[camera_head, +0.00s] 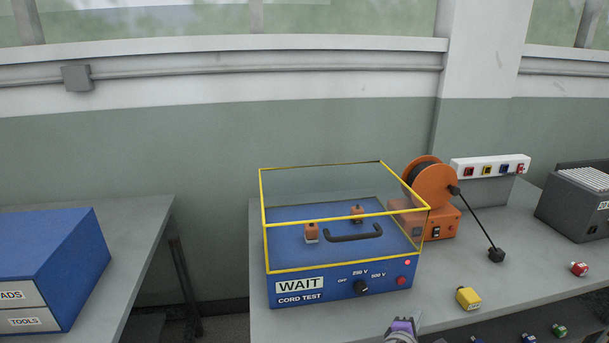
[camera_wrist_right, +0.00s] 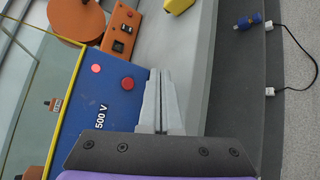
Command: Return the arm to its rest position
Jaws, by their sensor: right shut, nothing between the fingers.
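My right gripper (camera_head: 416,318) shows at the bottom edge of the head view, in front of the blue cord test box (camera_head: 318,291). In the right wrist view its grey fingers (camera_wrist_right: 160,74) are together and empty. They lie beside the box's blue front panel (camera_wrist_right: 118,105), near the red button; I cannot tell whether they touch it. Most of the right arm is outside the head view. My left gripper is in neither view.
The box has a clear lid with yellow edges (camera_head: 347,214), seemingly closed, and a "WAIT" sign (camera_head: 299,285). An orange cord reel (camera_head: 433,186) stands behind it. A yellow plug (camera_head: 468,298) lies right of it. A blue cabinet (camera_head: 45,262) stands on the left table.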

